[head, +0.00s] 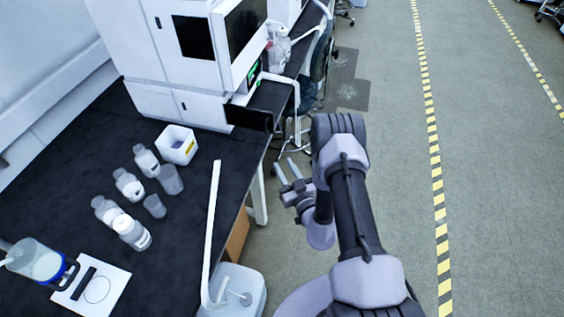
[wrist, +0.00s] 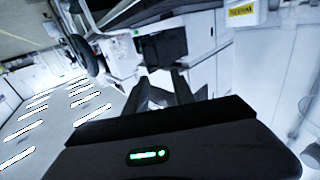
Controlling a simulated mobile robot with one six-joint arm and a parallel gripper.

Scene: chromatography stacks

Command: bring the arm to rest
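My gripper (head: 285,175) hangs off the right edge of the black bench, beside my folded arm in the head view. Its two fingers point up and to the left and stand apart, with nothing between them. In the wrist view my gripper's fingers (wrist: 166,88) also show apart and empty, in front of the white instrument stack. The gripper touches nothing that I can see.
The black bench (head: 100,210) holds several bottles, a white box (head: 176,144) and a glass jug (head: 38,260). The white chromatography stack (head: 185,60) stands at the back. A chair (head: 317,70) is beyond the bench. Floor to the right is clear.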

